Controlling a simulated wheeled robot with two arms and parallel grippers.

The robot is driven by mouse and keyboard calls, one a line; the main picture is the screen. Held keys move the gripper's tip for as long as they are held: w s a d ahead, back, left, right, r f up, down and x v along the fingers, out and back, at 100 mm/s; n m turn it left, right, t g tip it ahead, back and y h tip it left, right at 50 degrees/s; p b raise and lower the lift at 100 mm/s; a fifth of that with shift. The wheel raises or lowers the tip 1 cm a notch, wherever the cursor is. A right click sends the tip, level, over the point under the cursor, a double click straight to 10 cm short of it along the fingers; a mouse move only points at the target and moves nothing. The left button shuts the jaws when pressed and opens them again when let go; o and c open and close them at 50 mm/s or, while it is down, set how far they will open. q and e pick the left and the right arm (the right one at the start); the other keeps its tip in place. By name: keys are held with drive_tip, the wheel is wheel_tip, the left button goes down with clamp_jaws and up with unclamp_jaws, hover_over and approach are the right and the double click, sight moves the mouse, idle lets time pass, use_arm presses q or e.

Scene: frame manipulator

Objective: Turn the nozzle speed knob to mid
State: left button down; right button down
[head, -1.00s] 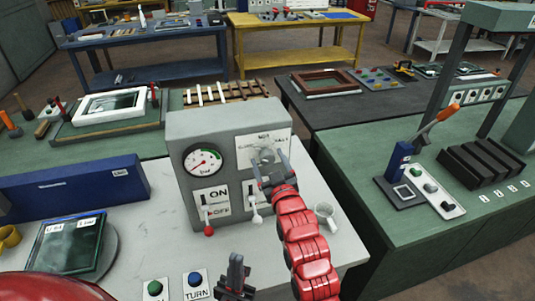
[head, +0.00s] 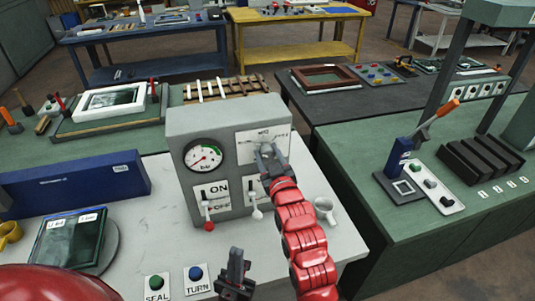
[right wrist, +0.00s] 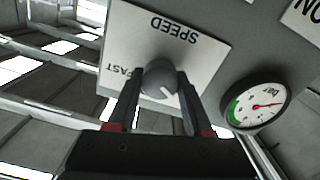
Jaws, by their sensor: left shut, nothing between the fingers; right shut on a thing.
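The grey control box has a white speed plate (head: 250,150) on its upper right front, with a round grey knob (right wrist: 159,77) on it. In the right wrist view the plate appears upside down, with SPEED and a partly hidden FAST readable. The knob's white mark points to the lower right in that view. My right gripper (head: 268,156) is shut on the knob, one finger on each side; in the head view it partly covers the knob and plate. My left gripper (head: 236,262) is shut and empty, low over the light table, apart from the box.
A pressure gauge (head: 203,155) sits left of the plate. Below are a red-tipped ON/OFF lever (head: 208,222) and a white-tipped lever (head: 257,213) close under my right arm. SEAL (head: 156,283) and TURN (head: 196,275) buttons lie in front.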

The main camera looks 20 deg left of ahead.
drive_tip(key=shift+f+m+b, duration=0.1)
drive_tip(key=shift+m+b, duration=0.3)
drive_tip(key=shift+b, duration=0.4)
drive_tip(key=m+b, duration=0.3)
drive_tip(key=b, duration=0.1)
drive_tip(key=shift+w+d+f+m+b, duration=0.1)
drive_tip(key=shift+f+m+b, duration=0.05)
drive_tip(key=shift+m+b, duration=0.7)
drive_tip(key=shift+m, duration=0.45)
drive_tip(key=shift+r+m, duration=0.2)
drive_tip(key=shift+m, duration=0.7)
drive_tip(key=shift+m+b, duration=0.3)
drive_tip(key=shift+m, duration=1.5)
drive_tip(key=shift+c, duration=1.5)
unclamp_jaws()
